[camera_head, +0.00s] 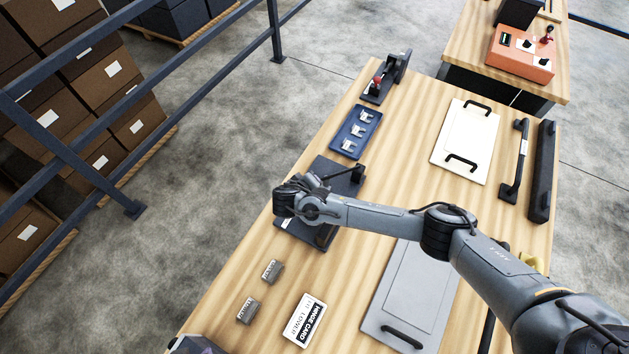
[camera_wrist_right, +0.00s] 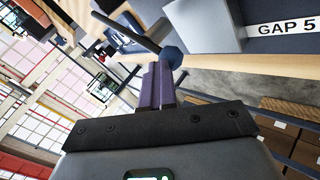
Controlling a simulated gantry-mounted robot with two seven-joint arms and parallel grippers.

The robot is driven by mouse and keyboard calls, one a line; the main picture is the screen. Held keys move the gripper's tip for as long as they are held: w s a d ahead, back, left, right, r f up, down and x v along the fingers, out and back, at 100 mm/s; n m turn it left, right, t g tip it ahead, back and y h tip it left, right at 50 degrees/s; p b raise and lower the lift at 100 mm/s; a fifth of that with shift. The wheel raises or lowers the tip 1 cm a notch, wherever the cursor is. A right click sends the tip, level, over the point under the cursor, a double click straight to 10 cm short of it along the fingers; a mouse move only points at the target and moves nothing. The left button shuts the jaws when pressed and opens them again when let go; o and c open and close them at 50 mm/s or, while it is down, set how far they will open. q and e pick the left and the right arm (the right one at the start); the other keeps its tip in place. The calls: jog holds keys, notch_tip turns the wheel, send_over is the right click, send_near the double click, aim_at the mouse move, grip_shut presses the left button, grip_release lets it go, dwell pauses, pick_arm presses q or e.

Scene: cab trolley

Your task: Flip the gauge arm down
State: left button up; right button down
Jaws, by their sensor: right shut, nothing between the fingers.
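The gauge (camera_head: 336,172) is a dark block and base on the wooden table, partly hidden under my right wrist in the head view. Its gauge arm (camera_head: 341,174) is a thin dark rod with a knob at one end, raised above the base. In the right wrist view the rod (camera_wrist_right: 125,31) ends in a dark faceted knob (camera_wrist_right: 172,57). My right gripper (camera_wrist_right: 160,73) is shut and empty, its fingertips close to the knob; I cannot tell whether they touch.
A blue tray (camera_head: 340,146) with metal pieces is behind the gauge. Two small metal blocks (camera_head: 271,270) and a card (camera_head: 305,320) lie in front. A grey board (camera_head: 410,300) lies under my right arm.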

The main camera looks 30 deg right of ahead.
pick_arm(q)
jog(key=shift+d+f, duration=0.1)
pick_arm(e)
jog(key=shift+s+d+f, duration=0.15)
jog(key=shift+s+f, duration=0.1)
jog(key=shift+f, duration=0.45)
pick_arm(q)
jog(key=shift+r+p, duration=0.5)
jog(key=shift+r, duration=0.05)
pick_arm(e)
jog(key=shift+r, duration=0.5)
pick_arm(q)
notch_tip(320, 180, up, 2)
jog(key=shift+d+r+p, duration=0.1)
jog(key=shift+r+p, duration=0.05)
jog(key=shift+p, duration=1.05)
pick_arm(e)
jog(key=v, duration=1.2)
jog(key=shift+w+r, duration=0.3)
jog(key=shift+w, duration=0.05)
pick_arm(q)
jog(key=shift+d, duration=0.1)
